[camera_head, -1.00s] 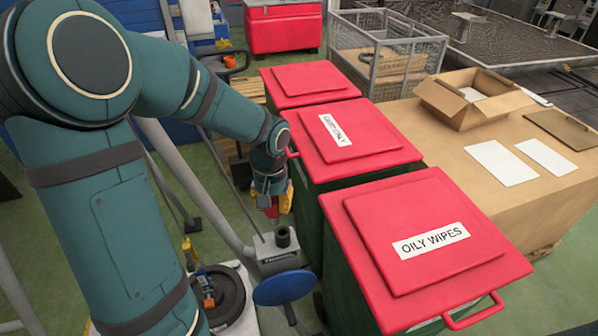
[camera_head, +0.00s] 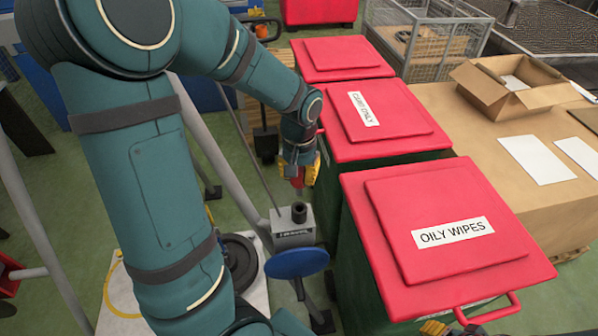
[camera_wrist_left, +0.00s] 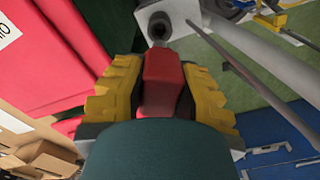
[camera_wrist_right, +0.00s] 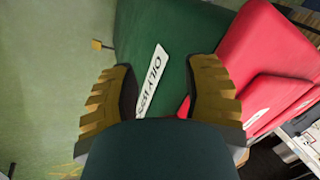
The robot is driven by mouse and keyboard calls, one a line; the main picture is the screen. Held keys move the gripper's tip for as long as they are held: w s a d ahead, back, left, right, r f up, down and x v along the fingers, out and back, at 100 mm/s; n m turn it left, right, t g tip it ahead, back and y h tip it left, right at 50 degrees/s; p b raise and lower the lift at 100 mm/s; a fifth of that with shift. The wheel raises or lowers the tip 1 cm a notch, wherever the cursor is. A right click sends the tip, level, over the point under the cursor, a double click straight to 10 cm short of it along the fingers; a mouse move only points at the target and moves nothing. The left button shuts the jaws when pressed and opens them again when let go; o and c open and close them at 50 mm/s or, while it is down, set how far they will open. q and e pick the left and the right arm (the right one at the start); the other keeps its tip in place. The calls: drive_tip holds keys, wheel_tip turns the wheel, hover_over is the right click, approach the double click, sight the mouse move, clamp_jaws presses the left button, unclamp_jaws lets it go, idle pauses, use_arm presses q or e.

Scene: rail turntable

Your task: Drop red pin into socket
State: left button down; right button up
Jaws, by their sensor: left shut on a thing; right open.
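My left gripper (camera_head: 300,180) is shut on the red pin (camera_wrist_left: 162,80), which sits between its yellow fingers in the left wrist view. In the head view the gripper hangs beside the red-lidded bins, and little of the pin shows. The socket (camera_head: 299,212) is a short black tube on a grey block (camera_head: 294,230), below the gripper. It also shows in the left wrist view (camera_wrist_left: 159,27), beyond the pin's far end. The pin looks apart from the socket. My right gripper (camera_wrist_right: 160,95) is open and empty, facing the side of a green bin.
The OILY WIPES bin (camera_head: 440,235) and other red-lidded bins stand close to the right of the socket. A blue disc (camera_head: 297,263) is just in front of the grey block. A slanted grey post (camera_head: 220,150) stands left of it. A cardboard box (camera_head: 508,85) is at the right.

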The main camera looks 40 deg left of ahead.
sight(299, 195)
use_arm(q)
drive_tip(key=shift+f+b, duration=1.6)
drive_tip(key=shift+f, duration=0.75)
drive_tip(key=shift+f+b, duration=2.3)
drive_tip(key=shift+f, duration=0.5)
drive_tip(key=c, duration=0.8)
unclamp_jaws()
drive_tip(key=shift+o, duration=0.2)
drive_tip(key=shift+r, duration=0.1)
wheel_tip(299, 195, up, 12)
